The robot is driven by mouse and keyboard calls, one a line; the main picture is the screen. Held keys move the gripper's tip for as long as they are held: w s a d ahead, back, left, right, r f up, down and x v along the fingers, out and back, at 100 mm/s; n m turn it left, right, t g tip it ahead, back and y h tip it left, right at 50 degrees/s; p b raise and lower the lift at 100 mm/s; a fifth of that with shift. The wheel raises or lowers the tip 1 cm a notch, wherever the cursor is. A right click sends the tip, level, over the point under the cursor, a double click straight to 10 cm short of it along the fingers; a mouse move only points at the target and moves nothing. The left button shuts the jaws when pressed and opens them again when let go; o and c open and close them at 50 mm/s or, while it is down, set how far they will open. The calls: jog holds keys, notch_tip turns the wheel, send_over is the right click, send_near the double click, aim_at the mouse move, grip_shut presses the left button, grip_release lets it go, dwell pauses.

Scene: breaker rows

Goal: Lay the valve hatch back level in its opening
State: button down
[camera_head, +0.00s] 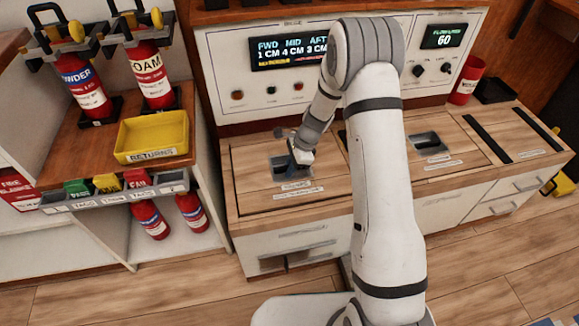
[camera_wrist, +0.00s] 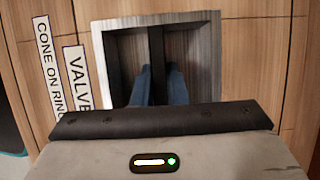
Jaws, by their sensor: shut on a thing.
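The valve hatch (camera_head: 252,188) is a wooden panel in the left part of the counter top, with a dark seam along its front. It looks about level with the counter, but I cannot tell whether it sits fully flush. A metal-rimmed recessed pull (camera_head: 279,170) is set in it. In the wrist view the pull's rim (camera_wrist: 213,50) surrounds a dark cross bar (camera_wrist: 156,45). My gripper (camera_wrist: 160,82) has its blue fingers down in the recess, one on each side of the bar, shut on it. It also shows in the head view (camera_head: 300,158). A label reading VALVE (camera_wrist: 78,75) lies beside the pull.
A second recessed pull (camera_head: 430,143) is in the counter to the right. The display panel (camera_head: 290,55) stands behind. A yellow returns tray (camera_head: 150,135) and fire extinguishers (camera_head: 153,75) are at the left. A red cup (camera_head: 467,80) stands at the right.

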jog(key=shift+f, duration=0.25)
jog(key=c, duration=1.4)
grip_release()
jog(key=shift+c, duration=0.2)
jog(key=shift+o, duration=0.4)
jog(key=shift+f, duration=0.1)
jog(key=p+v, duration=0.2)
jog(key=v, duration=0.6)
jog(key=shift+p, duration=0.4)
jog(key=shift+a, duration=0.1)
